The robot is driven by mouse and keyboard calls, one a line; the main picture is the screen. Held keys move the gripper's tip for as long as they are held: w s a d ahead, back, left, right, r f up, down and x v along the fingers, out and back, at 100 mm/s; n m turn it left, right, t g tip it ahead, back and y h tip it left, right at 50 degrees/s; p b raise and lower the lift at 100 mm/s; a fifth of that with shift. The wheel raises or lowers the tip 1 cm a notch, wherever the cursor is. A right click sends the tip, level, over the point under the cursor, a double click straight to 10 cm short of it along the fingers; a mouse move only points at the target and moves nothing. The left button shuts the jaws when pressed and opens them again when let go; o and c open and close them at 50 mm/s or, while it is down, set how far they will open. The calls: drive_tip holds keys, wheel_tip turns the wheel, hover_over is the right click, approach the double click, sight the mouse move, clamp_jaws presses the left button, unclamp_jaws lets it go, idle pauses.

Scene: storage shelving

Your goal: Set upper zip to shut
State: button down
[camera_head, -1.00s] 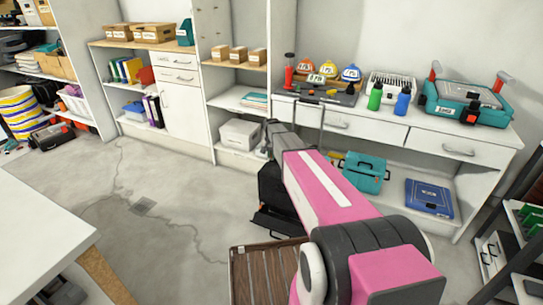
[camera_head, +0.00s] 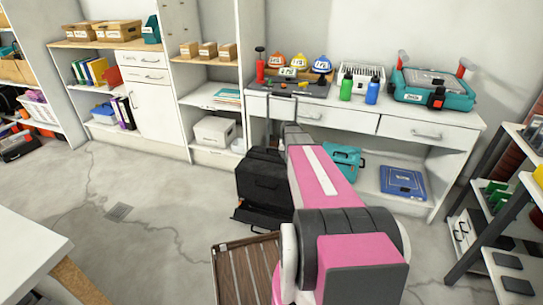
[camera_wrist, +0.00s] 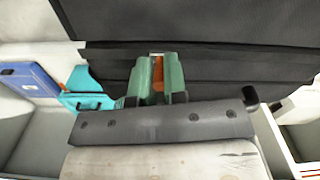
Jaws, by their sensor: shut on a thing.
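A black bag (camera_head: 263,182) stands on the floor beyond my arm in the head view, with a flap or pocket (camera_head: 257,216) sticking out low at its front. In the wrist view the bag's dark fabric (camera_wrist: 215,25) fills the top, crossed by a straight seam or zip line (camera_wrist: 225,45). My gripper (camera_wrist: 159,64) has green fingers at this line, close to the fabric. They are shut on a small orange piece (camera_wrist: 158,72), seemingly the zip pull, with a pale bit at its top. My arm hides the gripper in the head view.
A brown slatted crate (camera_head: 246,268) lies on the floor near my arm. A white workbench (camera_head: 345,118) with tools stands behind the bag. A teal case (camera_head: 344,160) and a blue case (camera_head: 403,182) lie on its lower shelf. Open floor (camera_head: 150,235) is at left.

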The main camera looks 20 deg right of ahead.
drive_tip(key=s+d, duration=0.1)
drive_tip(key=d, duration=0.1)
drive_tip(key=s+d, duration=0.3)
drive_tip(key=d, duration=0.1)
drive_tip(key=shift+s+d, duration=0.2)
drive_tip(key=shift+d, duration=0.15)
drive_tip(key=c, duration=1.2)
unclamp_jaws()
drive_tip(key=shift+o, duration=0.2)
wheel_tip(320, 180, up, 11)
drive_tip(key=shift+f, duration=0.1)
